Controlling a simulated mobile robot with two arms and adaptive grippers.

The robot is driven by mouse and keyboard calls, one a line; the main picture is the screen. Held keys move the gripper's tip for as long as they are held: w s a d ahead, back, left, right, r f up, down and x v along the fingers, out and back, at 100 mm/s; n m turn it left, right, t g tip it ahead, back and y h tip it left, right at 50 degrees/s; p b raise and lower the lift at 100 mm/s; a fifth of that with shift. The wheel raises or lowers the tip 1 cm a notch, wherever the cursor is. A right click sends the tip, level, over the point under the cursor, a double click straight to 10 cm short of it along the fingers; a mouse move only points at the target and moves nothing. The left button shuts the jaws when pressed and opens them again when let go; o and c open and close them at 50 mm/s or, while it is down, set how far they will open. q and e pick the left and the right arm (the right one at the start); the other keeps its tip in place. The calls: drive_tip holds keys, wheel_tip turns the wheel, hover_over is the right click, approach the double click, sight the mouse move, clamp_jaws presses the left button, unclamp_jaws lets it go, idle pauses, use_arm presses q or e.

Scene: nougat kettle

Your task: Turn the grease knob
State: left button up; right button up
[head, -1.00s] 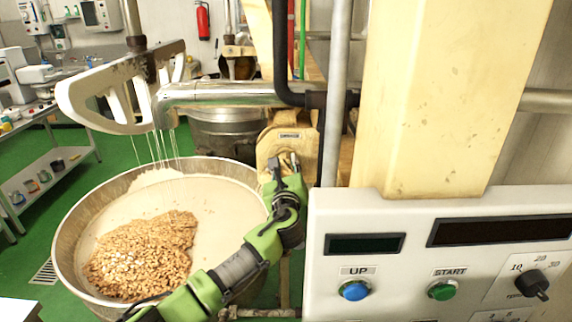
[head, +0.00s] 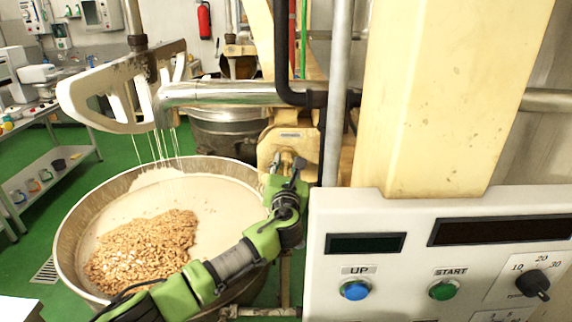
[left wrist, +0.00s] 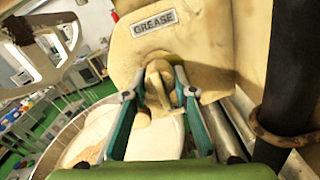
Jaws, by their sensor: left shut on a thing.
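The grease knob (left wrist: 155,85) is a tan, worn lever-like knob under a plate reading GREASE (left wrist: 153,21) on the cream machine housing. In the left wrist view my left gripper (left wrist: 156,92) has a finger on each side of the knob and is shut on it. In the head view my left gripper (head: 287,163) reaches up to the housing (head: 287,141), and the knob is mostly hidden by its fingers. My right gripper is in neither view.
A large kettle (head: 64,232) with pale mix and nuts stands left of my arm, under a paddle (head: 105,95). A control panel (head: 400,275) with UP and START buttons stands close at the right. A dark hose (left wrist: 290,85) runs beside the housing.

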use_arm(q)
drive_tip(key=shift+f, duration=0.35)
drive_tip(key=o, duration=1.1)
drive_tip(key=shift+c, duration=0.2)
drive_tip(key=shift+r, duration=0.15)
drive_tip(key=shift+r, duration=0.1)
drive_tip(key=shift+s, duration=0.15)
drive_tip(key=s, duration=0.7)
drive_tip(key=shift+s, duration=0.15)
